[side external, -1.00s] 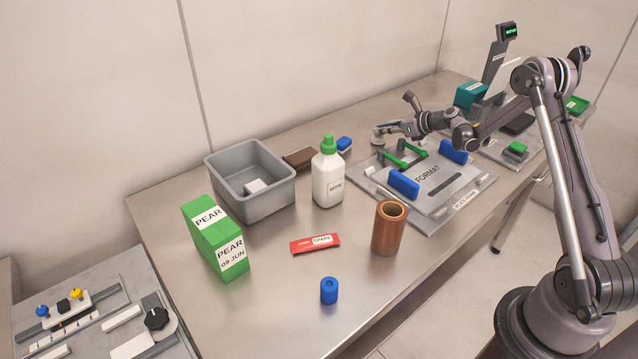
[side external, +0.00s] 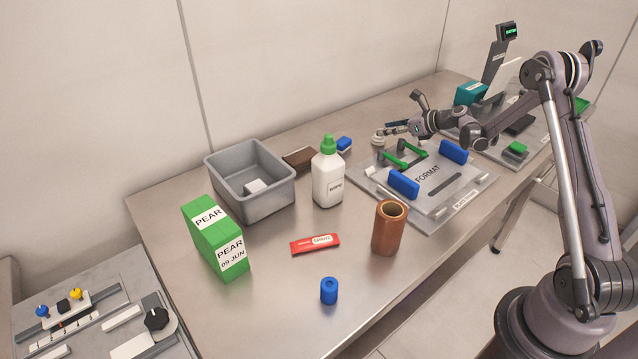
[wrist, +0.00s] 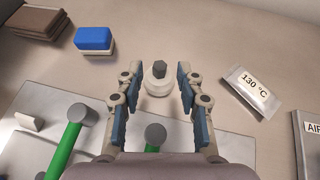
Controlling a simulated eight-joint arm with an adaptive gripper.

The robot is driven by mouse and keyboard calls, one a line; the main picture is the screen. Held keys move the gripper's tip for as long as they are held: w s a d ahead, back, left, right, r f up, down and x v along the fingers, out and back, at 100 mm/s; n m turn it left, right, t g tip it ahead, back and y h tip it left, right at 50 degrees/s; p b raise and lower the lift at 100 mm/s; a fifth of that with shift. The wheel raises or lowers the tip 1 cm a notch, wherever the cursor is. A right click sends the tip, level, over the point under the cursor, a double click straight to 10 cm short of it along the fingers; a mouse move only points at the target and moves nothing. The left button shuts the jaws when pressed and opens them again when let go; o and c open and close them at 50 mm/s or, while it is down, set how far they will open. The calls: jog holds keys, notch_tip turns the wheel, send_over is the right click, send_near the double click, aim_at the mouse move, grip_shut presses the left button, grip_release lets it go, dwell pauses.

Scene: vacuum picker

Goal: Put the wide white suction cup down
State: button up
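The wide white suction cup (wrist: 158,80), with a dark hexagonal top, stands upright between my fingertips in the wrist view. In the side view the cup (side external: 378,141) is at the far edge of the FORMAT plate (side external: 448,207). My gripper (wrist: 160,75) is open, with a blue-padded finger on each side of the cup and a narrow gap showing. In the side view my gripper (side external: 388,130) reaches in low from the right. The cup's underside is hidden, so I cannot tell exactly what it touches.
Green-handled clamps (side external: 393,158) stand close in front of the cup. A blue-and-white block (side external: 344,144) and a brown block (side external: 299,158) lie to its left. A "130 °C" packet (wrist: 252,90) lies right of the cup in the wrist view.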

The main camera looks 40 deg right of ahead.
jog(key=v, duration=0.9)
jog(key=shift+s, duration=0.25)
jog(key=s+a+r+n+g, duration=0.2)
jog(key=s+a+r+n, duration=0.15)
jog(key=a+n, duration=0.5)
jog(key=s+a+r+n+g, duration=0.2)
jog(key=a+r+n, duration=0.35)
jog(key=a, duration=0.55)
jog(key=s+a+n+h, duration=0.1)
jog(key=s+a+n, duration=0.4)
jog(key=s+n, duration=0.3)
jog(key=s+a+n+h, duration=0.1)
jog(key=s+a+n, duration=0.5)
jog(key=n, duration=0.5)
jog(key=shift+s+f+g+h, duration=0.3)
jog(key=shift+s+f+h, duration=0.1)
jog(key=shift+s, duration=0.85)
